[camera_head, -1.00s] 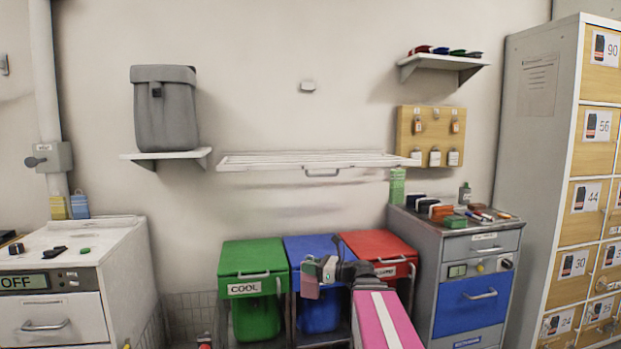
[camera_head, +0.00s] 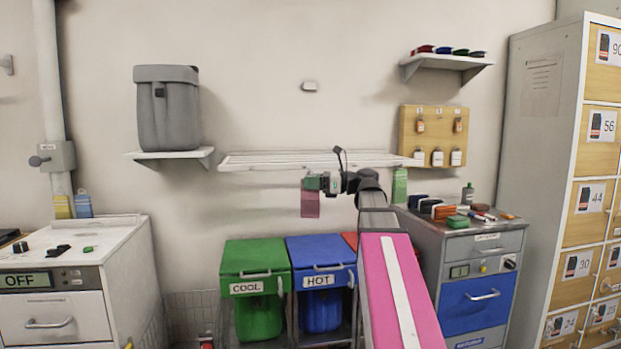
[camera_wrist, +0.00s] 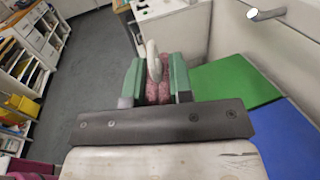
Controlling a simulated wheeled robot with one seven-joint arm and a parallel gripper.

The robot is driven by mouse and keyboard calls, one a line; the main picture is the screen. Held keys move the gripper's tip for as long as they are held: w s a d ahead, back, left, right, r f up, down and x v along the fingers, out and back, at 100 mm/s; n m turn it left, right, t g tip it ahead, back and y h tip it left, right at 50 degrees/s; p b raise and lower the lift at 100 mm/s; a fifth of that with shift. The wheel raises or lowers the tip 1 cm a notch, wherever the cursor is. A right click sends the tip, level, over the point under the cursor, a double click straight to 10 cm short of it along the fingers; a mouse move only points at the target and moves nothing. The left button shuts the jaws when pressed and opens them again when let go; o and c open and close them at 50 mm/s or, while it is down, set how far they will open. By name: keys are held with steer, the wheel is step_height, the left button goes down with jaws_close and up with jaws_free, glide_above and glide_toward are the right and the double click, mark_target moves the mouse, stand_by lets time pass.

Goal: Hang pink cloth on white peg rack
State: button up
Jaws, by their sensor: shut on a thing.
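The pink cloth (camera_head: 311,205) hangs down from my gripper (camera_head: 314,183), which is shut on its upper part. In the wrist view my gripper (camera_wrist: 157,82) has green jaws, with the pink cloth (camera_wrist: 180,101) between them. A pale rounded piece (camera_wrist: 153,62) stands up by the cloth; I cannot tell what it is. The white rack (camera_head: 265,161) is a long flat slatted frame on the back wall. My gripper is just below and in front of its middle; I cannot tell whether the cloth touches it. No single pegs can be made out.
Below stand the green COOL bin (camera_head: 254,259), the blue HOT bin (camera_head: 320,252) and a red bin (camera_head: 351,240), mostly behind my arm. A grey cabinet (camera_head: 470,243) is at right, a white cabinet (camera_head: 120,270) at left. A grey container (camera_head: 167,110) stands on a wall shelf.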

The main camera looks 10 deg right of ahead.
steer(key=shift+s+r, duration=0.15)
steer(key=shift+r, duration=0.75)
